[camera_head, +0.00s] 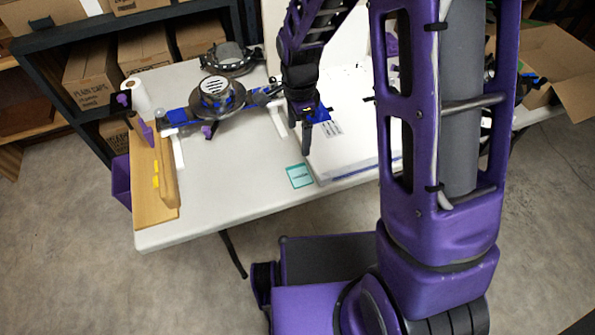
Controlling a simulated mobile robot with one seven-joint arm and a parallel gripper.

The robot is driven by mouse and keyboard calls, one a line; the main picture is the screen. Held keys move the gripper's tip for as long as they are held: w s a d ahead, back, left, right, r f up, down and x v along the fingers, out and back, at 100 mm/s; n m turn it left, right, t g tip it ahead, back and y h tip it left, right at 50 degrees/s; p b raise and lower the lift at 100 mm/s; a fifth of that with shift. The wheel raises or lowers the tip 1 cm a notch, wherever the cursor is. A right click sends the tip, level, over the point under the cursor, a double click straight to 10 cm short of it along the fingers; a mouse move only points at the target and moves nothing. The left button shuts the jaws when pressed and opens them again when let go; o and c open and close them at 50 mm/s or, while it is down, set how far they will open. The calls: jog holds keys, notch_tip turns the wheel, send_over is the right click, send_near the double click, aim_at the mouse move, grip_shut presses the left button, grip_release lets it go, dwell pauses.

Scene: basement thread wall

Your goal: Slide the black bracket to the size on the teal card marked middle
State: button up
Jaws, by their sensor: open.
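The teal card (300,176) lies near the front edge of the white table (230,206), beside a white flat case. Its writing is too small to read. My gripper (306,132) points down over the left part of the case, a little behind the card. It is open, and I see nothing held between its fingers. I cannot make out the black bracket for certain; my gripper and its dark parts may hide it.
The white case (350,150) has a printed label. A wooden block (154,178), a white roll (136,95) and a purple bin (121,180) are at the left. Shelves with cardboard boxes (90,75) stand behind.

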aim_at(299, 175)
notch_tip(299, 175, down, 15)
jog(key=shift+d+f+b, duration=0.15)
jog(key=shift+f+b, duration=0.05)
jog(key=shift+b, duration=0.6)
jog(key=shift+f, duration=0.1)
jog(key=c, duration=0.9)
jog(key=shift+c, duration=0.2)
notch_tip(299, 175, up, 10)
jog(key=p, duration=0.1)
jog(key=d+r+n, duration=0.4)
jog(key=d+n, duration=0.5)
jog(key=n, duration=0.5)
jog(key=shift+w+d+r+n+p, duration=0.25)
jog(key=shift+w+r+n+p, duration=0.1)
jog(key=shift+w+n+p, duration=0.1)
